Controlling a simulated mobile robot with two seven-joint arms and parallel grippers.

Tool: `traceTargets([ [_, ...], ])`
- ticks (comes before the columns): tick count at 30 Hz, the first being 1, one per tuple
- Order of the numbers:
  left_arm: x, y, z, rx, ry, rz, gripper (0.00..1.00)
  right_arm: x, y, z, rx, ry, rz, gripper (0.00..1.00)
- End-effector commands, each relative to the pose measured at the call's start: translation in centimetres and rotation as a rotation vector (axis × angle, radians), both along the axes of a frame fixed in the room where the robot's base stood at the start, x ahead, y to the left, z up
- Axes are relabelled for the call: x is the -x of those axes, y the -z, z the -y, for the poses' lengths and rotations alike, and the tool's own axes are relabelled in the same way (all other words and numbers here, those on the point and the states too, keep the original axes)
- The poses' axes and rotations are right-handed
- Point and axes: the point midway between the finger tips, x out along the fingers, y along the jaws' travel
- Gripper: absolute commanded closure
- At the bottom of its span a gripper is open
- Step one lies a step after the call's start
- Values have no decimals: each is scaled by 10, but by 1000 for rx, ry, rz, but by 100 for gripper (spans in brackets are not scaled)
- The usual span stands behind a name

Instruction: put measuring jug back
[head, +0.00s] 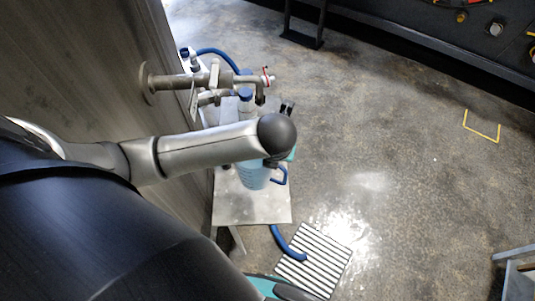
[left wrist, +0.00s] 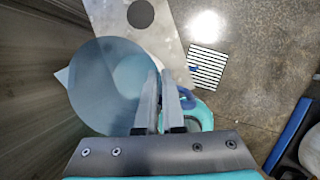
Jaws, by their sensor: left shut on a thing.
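The measuring jug (head: 253,178) is translucent pale blue with a blue handle (head: 281,177). In the head view it shows below my left forearm, over the metal shelf (head: 228,212). Whether the jug touches the shelf is hidden. My right gripper is not in view.
A pipe with a red-handled valve (head: 267,76) juts from the wall above the shelf. A blue-capped bottle (head: 245,94) stands near it. A blue hose (head: 287,246) reaches the floor grate (head: 314,262). The shelf shows a dark round spot (left wrist: 140,13).

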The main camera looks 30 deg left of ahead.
Motion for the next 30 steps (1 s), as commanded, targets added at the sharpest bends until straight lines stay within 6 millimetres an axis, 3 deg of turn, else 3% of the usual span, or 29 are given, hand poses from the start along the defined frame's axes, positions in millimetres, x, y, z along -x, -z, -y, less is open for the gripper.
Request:
traceTargets([
  [1, 1, 16, 0, 0, -1, -3, 100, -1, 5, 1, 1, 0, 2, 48],
  [6, 0, 60, 0, 1, -1, -1, 100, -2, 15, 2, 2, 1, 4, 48],
  [12, 0, 98, 0, 0, 1, 2, 100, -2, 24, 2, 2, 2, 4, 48],
  [18, -1, 112, 0, 0, 1, 3, 100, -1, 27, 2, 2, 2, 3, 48],
  [24, 0, 139, 0, 0, 1, 2, 100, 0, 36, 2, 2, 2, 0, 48],
  [30, -1, 145, 0, 0, 2, 5, 100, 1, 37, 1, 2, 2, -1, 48],
])
